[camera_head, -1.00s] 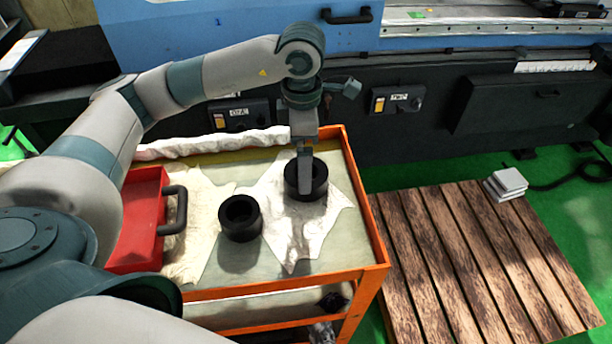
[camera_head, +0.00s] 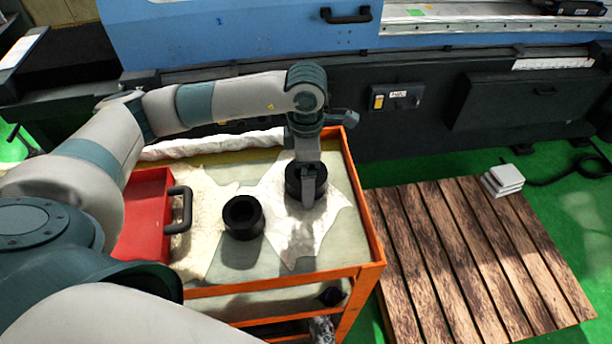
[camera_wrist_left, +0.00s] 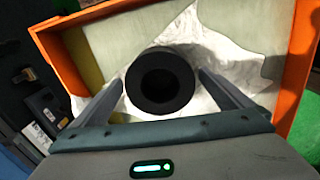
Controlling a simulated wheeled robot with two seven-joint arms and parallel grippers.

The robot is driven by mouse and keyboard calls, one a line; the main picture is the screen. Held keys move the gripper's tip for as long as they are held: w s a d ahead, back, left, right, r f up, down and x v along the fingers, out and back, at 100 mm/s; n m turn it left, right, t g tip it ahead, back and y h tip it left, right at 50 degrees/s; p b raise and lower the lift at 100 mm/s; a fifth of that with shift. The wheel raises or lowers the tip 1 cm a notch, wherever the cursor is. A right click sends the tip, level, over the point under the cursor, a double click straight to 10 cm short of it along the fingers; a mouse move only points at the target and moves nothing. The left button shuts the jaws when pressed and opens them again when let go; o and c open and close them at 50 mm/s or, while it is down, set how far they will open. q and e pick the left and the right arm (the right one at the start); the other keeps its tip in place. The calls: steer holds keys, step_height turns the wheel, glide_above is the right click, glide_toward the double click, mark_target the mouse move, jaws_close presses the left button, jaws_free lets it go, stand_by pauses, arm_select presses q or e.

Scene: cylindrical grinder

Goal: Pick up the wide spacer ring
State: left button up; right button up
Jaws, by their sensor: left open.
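Two black rings stand on the cart top. One ring (camera_head: 292,184) sits on a white cloth near the right side, directly below my left gripper (camera_head: 308,198). The other ring (camera_head: 243,218) stands to its left, closer to the front. They look similar in the head view, so I cannot be sure which is the wide one. In the left wrist view the ring under the gripper (camera_wrist_left: 160,102) shows its round hole from above. My left gripper (camera_wrist_left: 161,78) is open, with one finger on each side of that ring. My right gripper is not in view.
The orange-framed cart (camera_head: 372,240) has a raised rim. A red box (camera_head: 145,215) with a dark handle (camera_head: 181,210) is at its left. The grinder (camera_head: 450,100) stands behind. A slatted wooden platform (camera_head: 480,260) lies to the right.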

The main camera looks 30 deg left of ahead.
arm_select(q)
steer(key=c, duration=1.8)
steer(key=shift+w+r, duration=0.15)
steer(key=c, duration=0.4)
steer(key=shift+o, duration=0.2)
steer(key=shift+r, duration=0.15)
steer(key=shift+r+b, duration=1)
steer(key=shift+r, duration=0.2)
steer(key=d+r+b, duration=0.5)
steer(key=d+r, duration=0.3)
steer(key=d, duration=0.3)
steer(key=shift+w+d+r, duration=0.15)
steer(key=shift+w+d, duration=0.2)
steer(key=shift+w, duration=0.1)
